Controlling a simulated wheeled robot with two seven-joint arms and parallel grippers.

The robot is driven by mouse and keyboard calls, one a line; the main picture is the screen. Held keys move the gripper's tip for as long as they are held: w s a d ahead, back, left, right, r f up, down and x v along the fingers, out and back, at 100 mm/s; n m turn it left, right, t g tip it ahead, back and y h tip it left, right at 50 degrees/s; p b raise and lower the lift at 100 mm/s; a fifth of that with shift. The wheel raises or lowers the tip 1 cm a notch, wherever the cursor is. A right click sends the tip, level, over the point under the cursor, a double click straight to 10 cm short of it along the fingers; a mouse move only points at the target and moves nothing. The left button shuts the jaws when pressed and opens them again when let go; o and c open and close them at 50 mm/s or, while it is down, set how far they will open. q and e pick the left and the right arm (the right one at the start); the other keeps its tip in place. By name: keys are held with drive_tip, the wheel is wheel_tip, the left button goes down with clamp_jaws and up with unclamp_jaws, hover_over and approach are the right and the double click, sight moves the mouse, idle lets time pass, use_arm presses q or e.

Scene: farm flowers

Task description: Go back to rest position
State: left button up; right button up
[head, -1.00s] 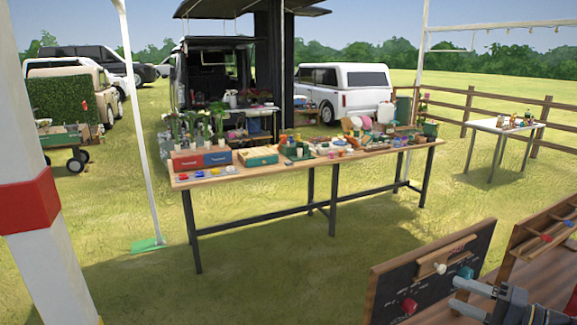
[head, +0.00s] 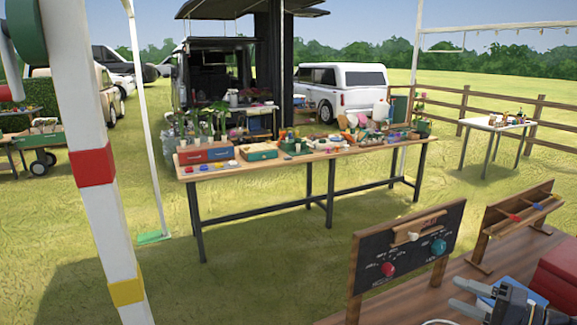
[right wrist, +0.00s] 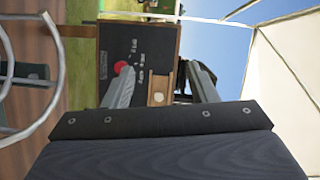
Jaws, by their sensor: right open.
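My right gripper (head: 459,294) is open and empty above the wooden table (head: 395,312) at the lower right of the head view. In the right wrist view its two fingers (right wrist: 163,76) stand apart with nothing between them. A wood-framed chalkboard panel (head: 410,239) stands beyond it, apart from the fingers. The panel carries a red knob (head: 388,269) and a teal knob (head: 438,246). The red knob also shows in the right wrist view (right wrist: 121,67), beside a finger. My left gripper is not in view.
A wooden rack (head: 513,222) stands right of the panel, and a red box (head: 557,272) lies near my right arm. A striped post (head: 97,168) rises at the left. A long table (head: 330,156) full of goods stands on the grass beyond, with open grass before it.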

drive_tip(key=s+a+f+n+g+h+b, duration=0.1)
drive_tip(key=s+a+f+n+g+b, duration=0.2)
drive_tip(key=a, duration=0.4)
drive_tip(key=s+a+f+g+h+b, duration=0.1)
drive_tip(key=s+a+g, duration=0.35)
drive_tip(key=a, duration=0.35)
use_arm(q)
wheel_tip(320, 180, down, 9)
drive_tip(key=b, duration=0.5)
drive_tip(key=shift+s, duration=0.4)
use_arm(e)
drive_tip(key=s+a+f+n+h, duration=0.1)
drive_tip(key=s+a+f+h, duration=0.1)
drive_tip(key=s, duration=0.6)
drive_tip(key=s+a+f+n+t+h, duration=0.1)
drive_tip(key=s+f+h, duration=0.3)
drive_tip(key=s+f, duration=0.3)
drive_tip(key=shift+s+a, duration=0.35)
drive_tip(key=shift+s, duration=0.45)
drive_tip(key=shift+f+n, duration=0.1)
drive_tip(key=shift+n, duration=0.2)
